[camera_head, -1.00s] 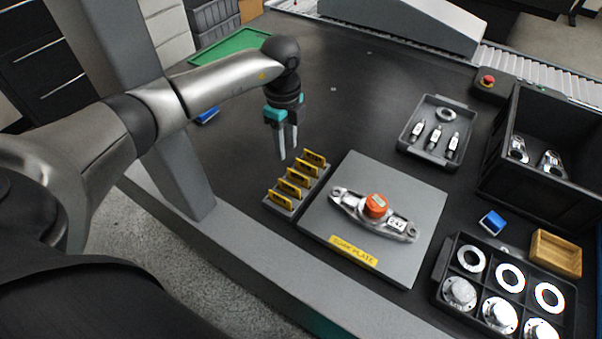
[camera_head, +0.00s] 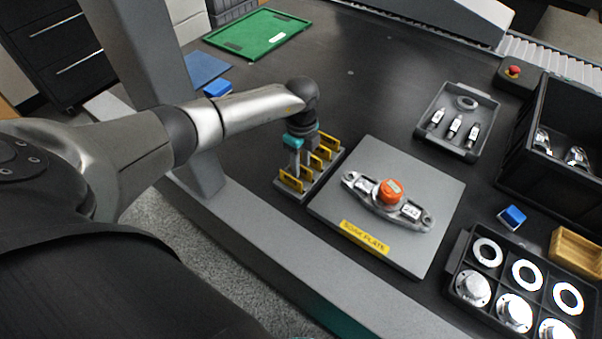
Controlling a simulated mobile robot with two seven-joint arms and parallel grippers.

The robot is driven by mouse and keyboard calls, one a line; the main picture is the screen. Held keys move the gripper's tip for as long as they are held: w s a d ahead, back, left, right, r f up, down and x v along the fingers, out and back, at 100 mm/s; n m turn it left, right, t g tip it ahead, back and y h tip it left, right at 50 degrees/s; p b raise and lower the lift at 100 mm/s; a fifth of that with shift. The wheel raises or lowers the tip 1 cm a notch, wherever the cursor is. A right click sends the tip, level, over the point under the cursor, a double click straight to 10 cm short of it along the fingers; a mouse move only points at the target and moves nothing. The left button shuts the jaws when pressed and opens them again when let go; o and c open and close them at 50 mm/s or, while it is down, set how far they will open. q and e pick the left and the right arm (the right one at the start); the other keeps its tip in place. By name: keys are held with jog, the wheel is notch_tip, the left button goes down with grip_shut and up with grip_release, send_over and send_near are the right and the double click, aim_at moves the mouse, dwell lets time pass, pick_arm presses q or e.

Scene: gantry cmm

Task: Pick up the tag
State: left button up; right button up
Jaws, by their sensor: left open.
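Several yellow tags (camera_head: 290,181) stand upright in a grey slotted rack (camera_head: 296,194) left of the soak plate. My left gripper (camera_head: 304,168) points down over the rack, its fingers among the tags around the middle of the row. It is open. My forearm and wrist hide part of the rack's far side, and I cannot tell whether a finger touches a tag. My right gripper is not in view.
Right of the rack is the grey soak plate (camera_head: 441,190) with a metal casting (camera_head: 412,213) and orange-topped part (camera_head: 390,191). A tool tray (camera_head: 428,117), dark bin (camera_head: 517,153) and ring tray (camera_head: 466,236) stand further right. A grey gantry post (camera_head: 143,70) rises beside my arm.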

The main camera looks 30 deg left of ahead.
pick_arm(q)
jog(key=shift+f, duration=0.9)
jog(key=shift+c, duration=0.2)
grip_shut()
